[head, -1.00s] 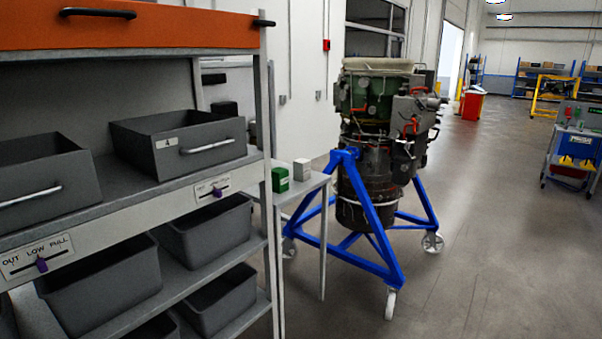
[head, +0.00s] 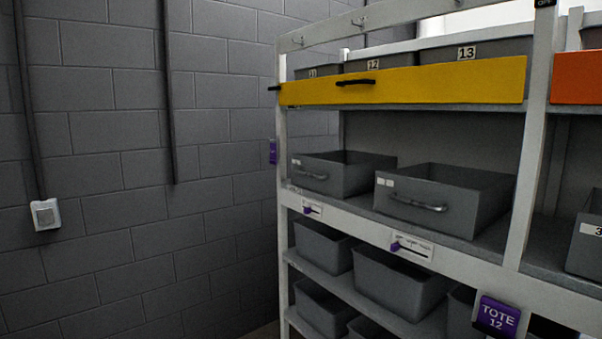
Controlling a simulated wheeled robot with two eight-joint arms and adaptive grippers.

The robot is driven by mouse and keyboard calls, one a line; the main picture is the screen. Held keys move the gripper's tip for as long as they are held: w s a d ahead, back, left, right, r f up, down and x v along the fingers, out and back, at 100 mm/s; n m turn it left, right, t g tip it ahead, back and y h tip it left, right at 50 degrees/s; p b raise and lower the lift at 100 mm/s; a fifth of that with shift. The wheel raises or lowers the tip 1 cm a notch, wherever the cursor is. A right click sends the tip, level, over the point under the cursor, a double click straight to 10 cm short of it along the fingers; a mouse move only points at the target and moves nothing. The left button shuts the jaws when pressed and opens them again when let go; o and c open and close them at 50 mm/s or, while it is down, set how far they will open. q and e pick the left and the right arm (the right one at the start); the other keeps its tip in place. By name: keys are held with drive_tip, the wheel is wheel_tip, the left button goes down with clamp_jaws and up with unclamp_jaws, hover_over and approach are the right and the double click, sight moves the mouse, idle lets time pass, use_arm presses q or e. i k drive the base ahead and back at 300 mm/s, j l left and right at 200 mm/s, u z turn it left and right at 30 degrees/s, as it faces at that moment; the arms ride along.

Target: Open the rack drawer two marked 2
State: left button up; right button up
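A rack stands on the right of the head view. On its middle shelf sits a grey drawer (head: 455,197) with a silver bar handle (head: 417,205) and small pale labels I cannot read. To its left is another grey drawer (head: 335,175) with a similar handle; its mark is also not readable. A further grey drawer (head: 586,240), cut off by the right edge, has a label that looks like 3. No readable 2 shows on any drawer. Neither of my grippers is in view.
Slider plates (head: 411,247) sit on the rail below the drawers. Grey totes (head: 390,281) fill lower shelves. A block wall (head: 110,170) stands left.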

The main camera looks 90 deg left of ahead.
sight(462, 202)
drive_tip(key=u, duration=2.85)
